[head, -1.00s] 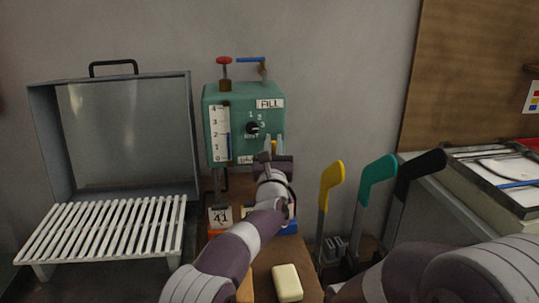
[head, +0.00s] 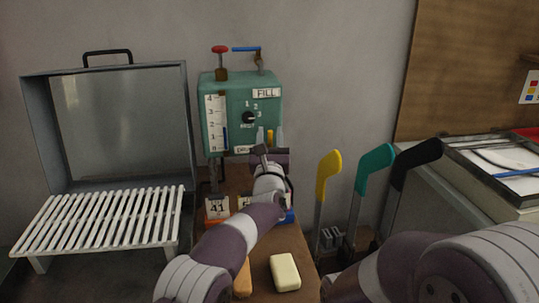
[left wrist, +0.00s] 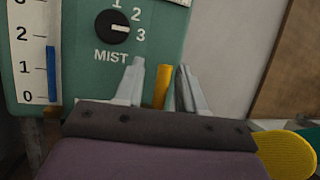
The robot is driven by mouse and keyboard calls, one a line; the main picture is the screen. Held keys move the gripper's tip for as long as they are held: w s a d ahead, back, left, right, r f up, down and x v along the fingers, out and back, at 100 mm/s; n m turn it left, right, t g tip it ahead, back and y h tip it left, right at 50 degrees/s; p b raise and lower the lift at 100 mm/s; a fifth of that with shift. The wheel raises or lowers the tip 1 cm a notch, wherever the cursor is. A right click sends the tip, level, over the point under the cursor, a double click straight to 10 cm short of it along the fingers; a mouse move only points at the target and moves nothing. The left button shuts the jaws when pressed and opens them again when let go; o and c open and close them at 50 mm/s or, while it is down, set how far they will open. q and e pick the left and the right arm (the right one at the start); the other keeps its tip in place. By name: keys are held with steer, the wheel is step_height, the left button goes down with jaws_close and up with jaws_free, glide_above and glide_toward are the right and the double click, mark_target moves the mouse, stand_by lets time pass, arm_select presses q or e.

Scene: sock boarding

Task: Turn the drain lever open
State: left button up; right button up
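The green control box (head: 216,88) stands against the wall with a dial (head: 249,118), a FILL label and a partly covered label below that seems to read DRAIN. A yellow lever (head: 270,136) stands upright at the box's lower right; I take it for the drain lever. My left gripper (head: 269,138) is open at the lever, one finger on each side. In the left wrist view the yellow lever (left wrist: 162,86) stands between the fingertips (left wrist: 158,88), with a gap on its left; contact on its right is unclear. The lever's base is hidden. My right gripper is out of view.
A grey case with a white slatted rack (head: 105,220) stands at left. Yellow (head: 328,175), teal (head: 375,170) and black (head: 415,165) sock boards stand at right. A red-handled valve (head: 220,50) tops the box.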

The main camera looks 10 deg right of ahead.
arm_select(q)
steer(key=v, duration=1.2)
steer(key=shift+b, duration=0.45)
